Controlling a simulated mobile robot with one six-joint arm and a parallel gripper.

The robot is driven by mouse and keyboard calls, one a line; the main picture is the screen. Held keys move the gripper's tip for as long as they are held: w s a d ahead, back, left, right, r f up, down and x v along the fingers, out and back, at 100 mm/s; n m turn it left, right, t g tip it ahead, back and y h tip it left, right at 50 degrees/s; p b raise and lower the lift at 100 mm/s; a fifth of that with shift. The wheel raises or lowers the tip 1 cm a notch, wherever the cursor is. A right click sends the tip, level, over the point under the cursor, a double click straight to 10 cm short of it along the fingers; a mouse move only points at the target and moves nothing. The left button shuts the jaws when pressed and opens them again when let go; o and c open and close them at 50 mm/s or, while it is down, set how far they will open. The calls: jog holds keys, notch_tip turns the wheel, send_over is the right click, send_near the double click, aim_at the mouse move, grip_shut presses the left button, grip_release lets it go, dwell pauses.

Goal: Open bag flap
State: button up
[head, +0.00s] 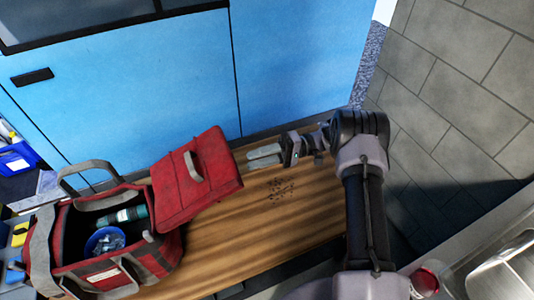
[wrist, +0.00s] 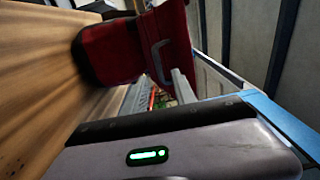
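The red and dark grey tool bag (head: 150,262) stands on the wooden bench at the left, its top uncovered. Its red flap (head: 175,200) is swung out to the bag's right side and slants above the bench, with a grey loop handle (head: 193,167) on it. The flap (wrist: 110,52) and its handle (wrist: 158,58) also show in the wrist view. My gripper (head: 264,156) is to the right of the flap, apart from it. Its two grey fingers have a small gap and nothing shows between them. The flap's hinge edge is partly hidden.
A green cylinder (head: 122,215) and a blue container (head: 104,241) are inside the bag. The wooden bench (head: 265,235) is clear right of the bag, except for small dark specks (head: 281,188). Blue panels (head: 180,80) stand behind it. A blue bin (head: 17,157) is at far left.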

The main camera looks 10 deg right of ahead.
jog(key=v, duration=0.7)
